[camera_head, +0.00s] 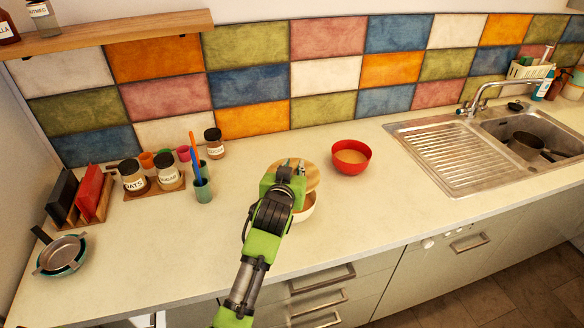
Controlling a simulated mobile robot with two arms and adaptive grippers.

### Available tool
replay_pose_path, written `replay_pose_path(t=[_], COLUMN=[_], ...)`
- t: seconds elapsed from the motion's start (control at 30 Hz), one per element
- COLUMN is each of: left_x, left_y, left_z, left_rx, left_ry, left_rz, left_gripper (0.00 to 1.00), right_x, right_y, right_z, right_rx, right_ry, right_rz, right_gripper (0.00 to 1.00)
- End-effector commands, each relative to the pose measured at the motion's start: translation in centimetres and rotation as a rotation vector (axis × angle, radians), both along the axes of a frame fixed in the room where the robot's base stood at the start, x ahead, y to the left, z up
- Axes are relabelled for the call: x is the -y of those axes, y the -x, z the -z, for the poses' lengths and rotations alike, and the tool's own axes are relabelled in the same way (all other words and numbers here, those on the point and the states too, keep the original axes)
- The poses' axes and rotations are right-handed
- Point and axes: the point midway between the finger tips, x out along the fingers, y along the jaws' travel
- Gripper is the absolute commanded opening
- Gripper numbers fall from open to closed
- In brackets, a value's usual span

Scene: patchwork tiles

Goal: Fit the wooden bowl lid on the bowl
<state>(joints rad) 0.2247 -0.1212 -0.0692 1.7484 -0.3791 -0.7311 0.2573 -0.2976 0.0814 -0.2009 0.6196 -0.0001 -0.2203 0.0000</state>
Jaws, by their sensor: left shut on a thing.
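My left gripper (291,166) reaches over the middle of the counter and is shut on the wooden lid (313,178), a round light-brown disc. The arm and gripper hide much of the lid's left and front side. A cream bowl (304,213) stands on the counter just below the lid, with only its right part showing. The lid is over the bowl's far side; I cannot tell whether they touch. My right gripper is not in view.
A red bowl (352,161) with tan contents stands close to the right. Behind left are a cup with utensils (202,190), a dark-lidded jar (214,145) and labelled jars (133,178). A sink (520,135) is at the right.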

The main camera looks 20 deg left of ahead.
Motion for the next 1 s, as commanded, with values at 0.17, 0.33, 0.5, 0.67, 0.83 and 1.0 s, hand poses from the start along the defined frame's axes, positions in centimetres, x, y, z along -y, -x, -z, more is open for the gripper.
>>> replay_pose_path(t=[0.17, 0.33, 0.5, 0.67, 0.83, 1.0], left_x=[0.0, 0.0, 0.1, 0.1, 0.1, 0.0], left_y=[0.0, 0.1, 0.1, 0.1, 0.1, 0.1], left_z=[-0.1, 0.5, 2.0, 3.6, 5.1, 5.7], left_rx=[0.0, -0.001, -0.001, 0.0, -0.001, 0.001], left_ry=[0.0, 0.0, 0.0, 0.001, 0.0, 0.0], left_rz=[0.0, 0.0, 0.001, 0.001, 0.001, 0.0], left_gripper=[0.0, 0.0, 0.0, 0.0, 0.0, 0.0], right_x=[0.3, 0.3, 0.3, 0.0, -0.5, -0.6], right_y=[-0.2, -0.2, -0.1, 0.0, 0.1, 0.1], right_z=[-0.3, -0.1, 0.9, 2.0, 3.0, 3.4], right_rx=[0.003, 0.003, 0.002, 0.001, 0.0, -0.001], right_ry=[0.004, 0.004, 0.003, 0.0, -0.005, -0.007], right_rz=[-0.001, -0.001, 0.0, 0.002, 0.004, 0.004], right_gripper=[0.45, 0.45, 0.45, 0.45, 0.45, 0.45])
